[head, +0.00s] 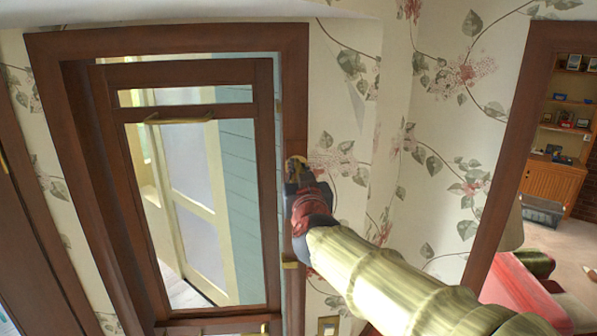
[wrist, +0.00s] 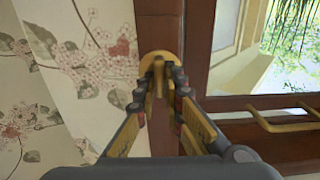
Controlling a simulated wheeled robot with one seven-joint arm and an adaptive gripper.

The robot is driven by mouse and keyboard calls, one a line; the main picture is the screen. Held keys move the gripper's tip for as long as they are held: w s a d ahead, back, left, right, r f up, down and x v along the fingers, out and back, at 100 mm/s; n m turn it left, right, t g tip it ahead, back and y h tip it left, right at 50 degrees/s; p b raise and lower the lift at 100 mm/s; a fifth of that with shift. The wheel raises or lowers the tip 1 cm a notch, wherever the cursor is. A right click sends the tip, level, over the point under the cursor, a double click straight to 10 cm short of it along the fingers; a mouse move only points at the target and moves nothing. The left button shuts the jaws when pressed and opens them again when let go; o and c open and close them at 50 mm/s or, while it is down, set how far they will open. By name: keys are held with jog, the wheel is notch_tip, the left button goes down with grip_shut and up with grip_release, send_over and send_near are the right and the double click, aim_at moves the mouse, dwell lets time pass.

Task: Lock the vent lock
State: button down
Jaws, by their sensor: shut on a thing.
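The vent lock (wrist: 158,62) is a small brass fitting on the dark brown wood of the window frame. In the wrist view my gripper (wrist: 158,80) has its two fingers converging at the lock, shut on its projecting brass part. In the head view my gripper (head: 296,172) is at the right post of the frame, with my arm reaching in from the lower right. The vent window (head: 270,200) has a brown wooden frame with glass panes and a brass bar handle (head: 178,118). The fingers hide part of the lock, so its turned position cannot be told.
Wallpapered wall (head: 345,110) lies right of the post. A brown doorway (head: 515,130) at the right opens to a room with a red sofa (head: 515,290) and a shelf (head: 570,120). A brass plate (head: 328,325) is low on the wall.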

dwell(0.3)
jog(key=m+b, duration=0.2)
jog(key=m, duration=0.1)
jog(key=shift+d+f+m+b, duration=0.1)
jog(key=shift+f+m+b, duration=0.05)
jog(key=shift+m+b, duration=0.2)
jog(key=shift+d+f+m+b, duration=0.15)
jog(key=shift+m+b, duration=1.7)
jog(key=shift+m, duration=1.95)
jog(key=shift+f+m+b, duration=0.1)
jog(key=shift+m+b, duration=1.7)
jog(key=shift+m, duration=1.95)
jog(key=c, duration=2)
grip_release()
jog(key=shift+o, duration=0.5)
jog(key=shift+r, duration=0.1)
